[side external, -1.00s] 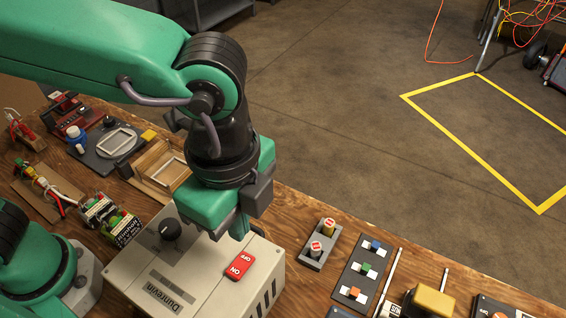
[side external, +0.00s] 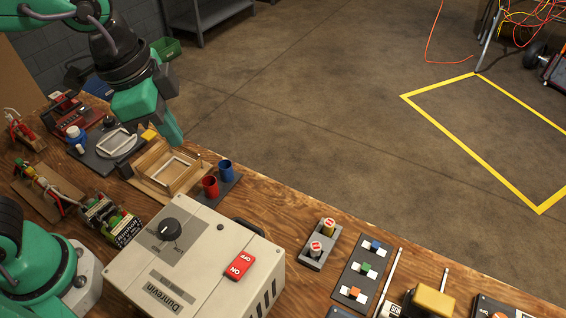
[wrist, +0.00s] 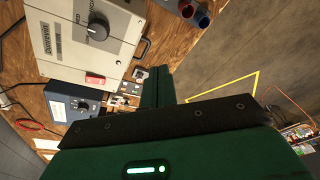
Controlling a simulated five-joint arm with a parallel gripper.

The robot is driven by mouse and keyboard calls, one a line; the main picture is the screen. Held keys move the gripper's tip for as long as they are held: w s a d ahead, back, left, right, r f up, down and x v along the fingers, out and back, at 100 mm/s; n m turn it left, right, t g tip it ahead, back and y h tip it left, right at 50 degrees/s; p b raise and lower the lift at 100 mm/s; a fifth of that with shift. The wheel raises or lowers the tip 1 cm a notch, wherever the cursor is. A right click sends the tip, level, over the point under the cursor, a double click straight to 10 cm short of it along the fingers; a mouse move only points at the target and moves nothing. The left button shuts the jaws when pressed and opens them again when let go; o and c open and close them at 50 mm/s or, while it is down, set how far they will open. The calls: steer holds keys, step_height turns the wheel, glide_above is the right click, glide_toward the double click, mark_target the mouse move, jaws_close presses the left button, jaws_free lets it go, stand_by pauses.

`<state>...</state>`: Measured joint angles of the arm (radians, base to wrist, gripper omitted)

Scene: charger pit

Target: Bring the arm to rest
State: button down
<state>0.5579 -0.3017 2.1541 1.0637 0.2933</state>
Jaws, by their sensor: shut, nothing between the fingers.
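My gripper (side external: 176,138) is green and shut, with nothing between its fingers. In the side external view it hangs in the air at the upper left, near the far edge of the bench, by the wooden tray. It also shows in the wrist view (wrist: 158,72), its fingers together. The grey Dunrevin box (side external: 150,262) stands on the bench, apart from my gripper, with a black knob and a red ON/OFF switch (side external: 239,266) on top. The same box is at the upper left of the wrist view (wrist: 70,35).
A wooden tray (side external: 140,184) and red and blue cups (side external: 210,187) are below and beside my gripper. A holder with two capped cylinders (side external: 314,262) and a panel of coloured blocks (side external: 347,275) lie to the right. Open floor (side external: 330,110) lies beyond the bench.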

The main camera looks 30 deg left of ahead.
steer(key=s+a+f+n+t+y, duration=0.1)
steer(key=s+a+n+t, duration=0.2)
steer(key=a+n, duration=0.6)
steer(key=shift+s+a+n, duration=0.3)
steer(key=shift+a+n, duration=0.1)
steer(key=shift+a, duration=3.2)
steer(key=shift+f, duration=0.1)
